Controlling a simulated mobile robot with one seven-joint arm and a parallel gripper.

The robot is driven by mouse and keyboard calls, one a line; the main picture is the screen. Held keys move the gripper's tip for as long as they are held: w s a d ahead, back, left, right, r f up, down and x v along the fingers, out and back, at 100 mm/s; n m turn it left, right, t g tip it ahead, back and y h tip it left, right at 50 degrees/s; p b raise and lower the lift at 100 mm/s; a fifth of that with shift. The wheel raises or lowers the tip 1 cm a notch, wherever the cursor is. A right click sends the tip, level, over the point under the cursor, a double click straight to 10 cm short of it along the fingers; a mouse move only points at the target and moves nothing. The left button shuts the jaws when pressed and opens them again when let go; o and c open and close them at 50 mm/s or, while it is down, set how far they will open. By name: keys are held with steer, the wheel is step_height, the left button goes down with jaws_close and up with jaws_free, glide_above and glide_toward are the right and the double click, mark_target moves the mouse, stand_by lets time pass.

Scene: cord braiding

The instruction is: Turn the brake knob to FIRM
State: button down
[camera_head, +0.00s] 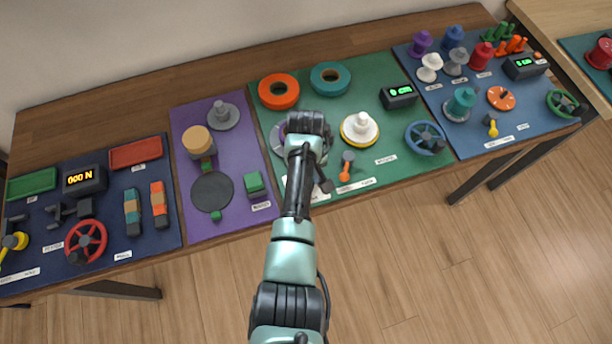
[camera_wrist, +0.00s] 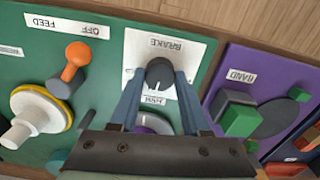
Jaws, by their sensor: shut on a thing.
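The brake knob (camera_wrist: 160,72) is a dark round knob on a white plate (camera_wrist: 140,48) lettered BRAKE, upside down in the wrist view. A small pale mark shows on the knob, at its edge towards the bottom of the picture. More lettering below the knob is partly covered by my fingers and cannot be read surely. My gripper (camera_wrist: 161,86) has one blue finger on each side of the knob and is shut on it.
An orange-handled FEED lever (camera_wrist: 76,60) and a white spool (camera_wrist: 30,115) stand beside the plate on the green mat (camera_head: 385,140). A purple mat (camera_head: 175,115) with a green block (camera_head: 254,183) lies on the other side. The table's front edge is close to the knob.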

steer(key=shift+n, duration=0.5)
steer(key=shift+r, duration=0.1)
steer(key=shift+c, duration=1.9)
jaws_free()
step_height(320, 180, up, 13)
